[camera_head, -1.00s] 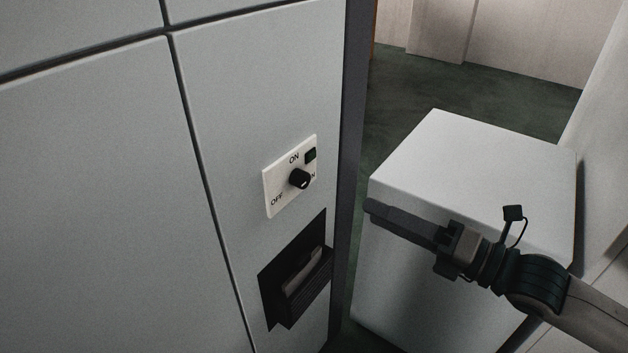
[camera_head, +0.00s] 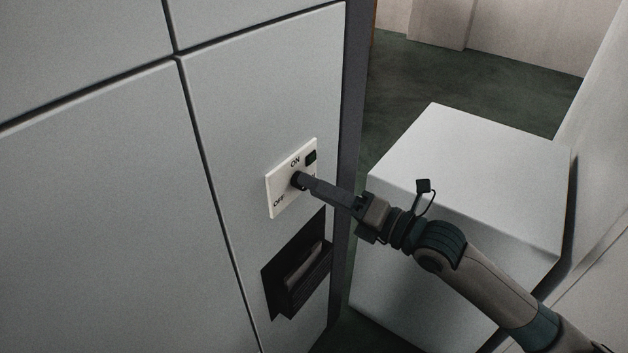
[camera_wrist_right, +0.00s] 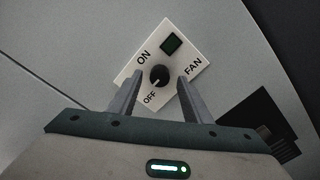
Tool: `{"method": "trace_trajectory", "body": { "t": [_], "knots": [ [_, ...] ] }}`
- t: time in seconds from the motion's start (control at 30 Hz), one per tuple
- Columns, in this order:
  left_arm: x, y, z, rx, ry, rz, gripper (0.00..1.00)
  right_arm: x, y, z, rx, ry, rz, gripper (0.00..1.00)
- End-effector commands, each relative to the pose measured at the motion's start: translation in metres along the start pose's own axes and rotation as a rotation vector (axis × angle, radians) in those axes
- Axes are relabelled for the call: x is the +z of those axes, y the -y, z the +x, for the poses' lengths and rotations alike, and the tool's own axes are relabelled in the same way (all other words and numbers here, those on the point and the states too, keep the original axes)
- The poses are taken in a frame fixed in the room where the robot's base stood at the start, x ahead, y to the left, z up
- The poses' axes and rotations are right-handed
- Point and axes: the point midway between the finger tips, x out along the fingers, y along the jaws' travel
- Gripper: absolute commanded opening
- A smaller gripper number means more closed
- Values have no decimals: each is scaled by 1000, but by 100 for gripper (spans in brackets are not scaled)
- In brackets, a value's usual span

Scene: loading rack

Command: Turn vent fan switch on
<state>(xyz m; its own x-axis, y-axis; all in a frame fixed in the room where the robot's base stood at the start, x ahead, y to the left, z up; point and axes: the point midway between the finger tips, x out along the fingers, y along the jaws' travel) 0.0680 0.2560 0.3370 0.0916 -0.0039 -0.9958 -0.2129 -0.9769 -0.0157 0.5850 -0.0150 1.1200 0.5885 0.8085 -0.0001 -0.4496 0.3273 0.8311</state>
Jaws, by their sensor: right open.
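The vent fan switch is a white plate (camera_head: 282,193) on the grey panel, marked ON, OFF and FAN. Its round black knob (camera_wrist_right: 159,75) has a pale mark turned toward OFF in the right wrist view. A dark, unlit square indicator (camera_wrist_right: 171,44) sits above the knob; it also shows in the head view (camera_head: 310,157). My right gripper (camera_head: 304,181) is at the knob, and its tips cover part of it in the head view. In the right wrist view the open fingers (camera_wrist_right: 158,80) stand on either side of the knob, with gaps. My left gripper is not in view.
A dark recessed slot (camera_head: 298,275) is in the panel below the switch; it shows at the right in the wrist view. A large pale box (camera_head: 470,165) stands on the dark green floor behind my right arm. A pale wall is at the right.

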Motion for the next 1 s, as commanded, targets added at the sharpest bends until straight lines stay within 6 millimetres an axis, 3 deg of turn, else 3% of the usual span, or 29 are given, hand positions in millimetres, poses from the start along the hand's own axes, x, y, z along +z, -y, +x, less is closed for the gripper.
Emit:
{"method": "trace_trajectory", "body": {
  "t": [0.2, 0.5, 0.53, 0.7, 1.0],
  "knots": [
    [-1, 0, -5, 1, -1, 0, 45, 0, -1, 13, 0, 0, 0, 45],
    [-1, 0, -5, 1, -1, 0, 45, 0, 0, 14, 0, -1, -1, 45],
    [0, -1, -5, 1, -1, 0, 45, 0, 0, 14, 0, -1, -1, 42],
    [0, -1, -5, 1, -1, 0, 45, 0, 0, 14, 0, -1, -1, 3],
    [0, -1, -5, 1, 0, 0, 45, 0, 0, 14, 0, -1, 13, 4]
  ]
}}
